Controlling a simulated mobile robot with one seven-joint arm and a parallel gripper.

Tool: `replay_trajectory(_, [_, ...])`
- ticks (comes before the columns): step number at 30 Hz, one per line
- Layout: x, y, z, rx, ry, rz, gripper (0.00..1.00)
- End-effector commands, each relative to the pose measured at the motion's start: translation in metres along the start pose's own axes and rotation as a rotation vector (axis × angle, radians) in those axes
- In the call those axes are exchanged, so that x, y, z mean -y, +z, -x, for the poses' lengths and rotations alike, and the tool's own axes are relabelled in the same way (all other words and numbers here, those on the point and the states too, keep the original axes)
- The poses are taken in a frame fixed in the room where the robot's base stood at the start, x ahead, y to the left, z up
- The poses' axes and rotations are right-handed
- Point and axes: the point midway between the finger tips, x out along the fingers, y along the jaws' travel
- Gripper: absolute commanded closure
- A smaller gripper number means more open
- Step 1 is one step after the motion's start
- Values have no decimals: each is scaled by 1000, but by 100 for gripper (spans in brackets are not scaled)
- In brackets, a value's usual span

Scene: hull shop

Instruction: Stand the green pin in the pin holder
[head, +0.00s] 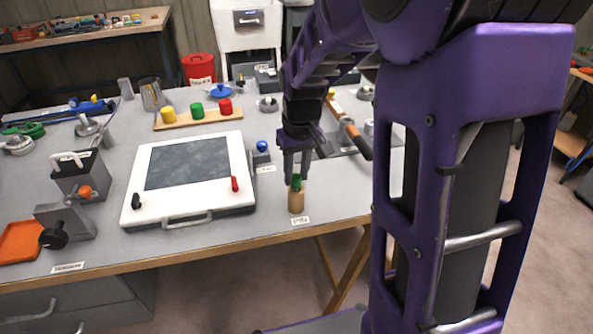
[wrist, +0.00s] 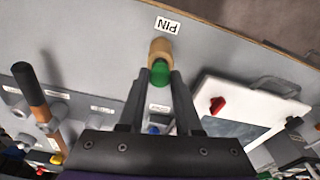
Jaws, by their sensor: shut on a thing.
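The green pin (head: 297,181) is between the fingers of my gripper (head: 295,175), which is shut on it. The pin holder (head: 297,202) is a short tan wooden cylinder near the table's front edge, just below the pin. In the wrist view the green pin (wrist: 159,71) lies between the fingertips (wrist: 160,76) and overlaps the near end of the tan holder (wrist: 159,48). The pin's lower end is hidden, so I cannot tell how deep it sits in the holder.
A white framed screen board (head: 190,178) lies left of the holder. A label reading PIN (wrist: 167,25) is in front of the holder. A wooden-handled tool (head: 354,138) is behind and right. A board with coloured knobs (head: 180,120) is farther back.

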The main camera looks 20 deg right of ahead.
Motion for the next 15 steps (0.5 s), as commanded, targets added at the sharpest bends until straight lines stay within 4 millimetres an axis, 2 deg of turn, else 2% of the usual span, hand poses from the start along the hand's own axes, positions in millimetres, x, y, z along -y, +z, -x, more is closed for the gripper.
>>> replay_trajectory(15, [0, 1, -8, 1, 0, 0, 100])
